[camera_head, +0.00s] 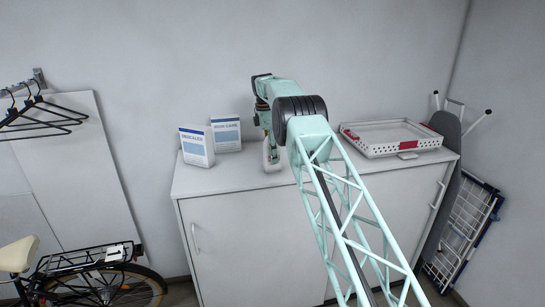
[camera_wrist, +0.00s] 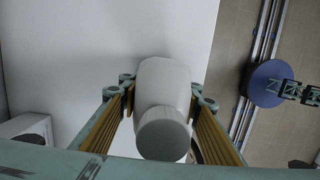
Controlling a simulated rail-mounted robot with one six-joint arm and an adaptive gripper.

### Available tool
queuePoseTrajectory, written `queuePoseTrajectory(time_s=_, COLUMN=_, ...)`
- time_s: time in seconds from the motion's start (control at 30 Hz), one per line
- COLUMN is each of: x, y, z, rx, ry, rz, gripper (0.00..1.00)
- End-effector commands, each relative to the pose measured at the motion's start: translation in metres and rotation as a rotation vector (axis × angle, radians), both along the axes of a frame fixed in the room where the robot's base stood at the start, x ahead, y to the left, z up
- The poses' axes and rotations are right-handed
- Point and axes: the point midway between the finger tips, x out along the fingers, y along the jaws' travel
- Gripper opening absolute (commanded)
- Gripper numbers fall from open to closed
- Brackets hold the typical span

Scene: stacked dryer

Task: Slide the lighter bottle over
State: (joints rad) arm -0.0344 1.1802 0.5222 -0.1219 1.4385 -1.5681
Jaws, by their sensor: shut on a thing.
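A white bottle (camera_wrist: 163,128) with a round cap stands between the two fingers of my gripper (camera_wrist: 162,92) in the wrist view. The fingers press on its sides, one on the left and one on the right. In the head view the same pale bottle (camera_head: 271,159) shows as a small piece below my gripper (camera_head: 267,134), at the cabinet top. It looks upright. My arm hides part of the surface to its right. I see no second bottle clearly, so I cannot compare weights.
Two white-and-blue cards or boxes (camera_head: 197,146) (camera_head: 227,134) stand left of the bottle on the white cabinet (camera_head: 240,235). A white perforated tray (camera_head: 375,151) sits at the right. A wall rises behind. The cabinet top's front edge is near the bottle.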

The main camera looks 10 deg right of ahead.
Motion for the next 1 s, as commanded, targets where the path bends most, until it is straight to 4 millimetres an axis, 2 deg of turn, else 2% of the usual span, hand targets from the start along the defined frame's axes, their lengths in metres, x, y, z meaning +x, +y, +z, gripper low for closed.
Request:
queuePoseTrajectory(time_s=0.5, x=0.0000, y=-0.0002, z=0.0005, rx=0.000, ry=-0.001, rz=0.000, gripper=0.18)
queuePoseTrajectory(time_s=0.53, x=0.0000, y=-0.0002, z=0.0004, rx=0.000, ry=-0.001, rz=0.000, gripper=0.33)
queuePoseTrajectory(time_s=0.7, x=0.0000, y=-0.0002, z=0.0003, rx=0.000, ry=0.000, rz=0.000, gripper=0.47)
queuePoseTrajectory(time_s=1.0, x=-0.0001, y=-0.0001, z=0.0004, rx=0.000, ry=0.000, rz=0.000, gripper=0.47)
